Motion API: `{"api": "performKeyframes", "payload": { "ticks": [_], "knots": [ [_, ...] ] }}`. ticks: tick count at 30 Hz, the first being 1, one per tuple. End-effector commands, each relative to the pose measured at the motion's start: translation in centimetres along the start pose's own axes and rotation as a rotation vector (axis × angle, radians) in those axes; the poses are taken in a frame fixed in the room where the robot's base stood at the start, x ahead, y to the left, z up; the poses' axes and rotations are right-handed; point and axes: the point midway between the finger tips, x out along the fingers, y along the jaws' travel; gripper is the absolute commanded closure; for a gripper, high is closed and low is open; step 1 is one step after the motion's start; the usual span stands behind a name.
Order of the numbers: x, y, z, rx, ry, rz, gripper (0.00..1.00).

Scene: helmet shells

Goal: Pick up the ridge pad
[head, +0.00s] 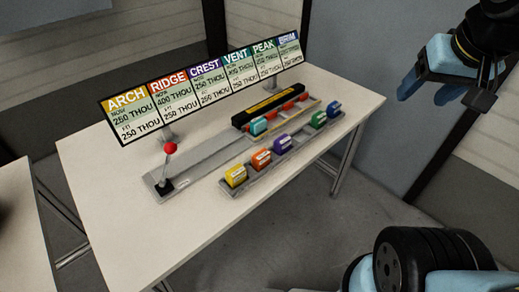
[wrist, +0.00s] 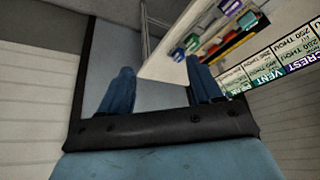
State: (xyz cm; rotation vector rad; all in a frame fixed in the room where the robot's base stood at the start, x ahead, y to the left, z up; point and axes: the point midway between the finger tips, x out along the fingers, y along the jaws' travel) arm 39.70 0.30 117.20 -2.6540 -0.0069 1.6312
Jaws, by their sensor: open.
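The ridge pad (head: 262,160) is an orange-red block that matches the colour of the RIDGE heading on the sign. It sits in the grey rack (head: 250,182) at the table's front edge, between a yellow pad (head: 235,176) and a purple pad (head: 282,144). My gripper (head: 440,92) is open and empty at the upper right in the head view, well to the right of the table. In the wrist view my gripper (wrist: 161,85) shows its two blue fingers spread apart. Small coloured pads show beyond them, but I cannot clearly tell the ridge pad there.
A green pad (head: 317,119) and a blue pad (head: 334,108) fill the rack's far end. Behind it is a grey fixture (head: 205,158) with a red-knobbed lever (head: 170,149) and a teal pad (head: 259,126). The sign board (head: 205,88) stands along the back of the white table (head: 100,190).

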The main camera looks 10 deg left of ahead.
Motion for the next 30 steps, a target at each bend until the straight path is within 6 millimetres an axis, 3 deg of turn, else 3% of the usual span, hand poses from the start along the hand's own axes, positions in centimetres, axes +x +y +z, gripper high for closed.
{"api": "performKeyframes", "payload": {
  "ticks": [3, 11, 20, 30],
  "knots": [
    [1.4, 0.4, -0.8, 0.022, -0.053, -0.031, 0.34],
    [5.6, -2.2, -2.6, 0.116, -0.199, -0.051, 0.34],
    [10.8, -6.3, -3.4, 0.206, -0.347, 0.015, 0.34],
    [16.4, -11.9, -2.5, 0.279, -0.435, 0.184, 0.34]
  ]
}}
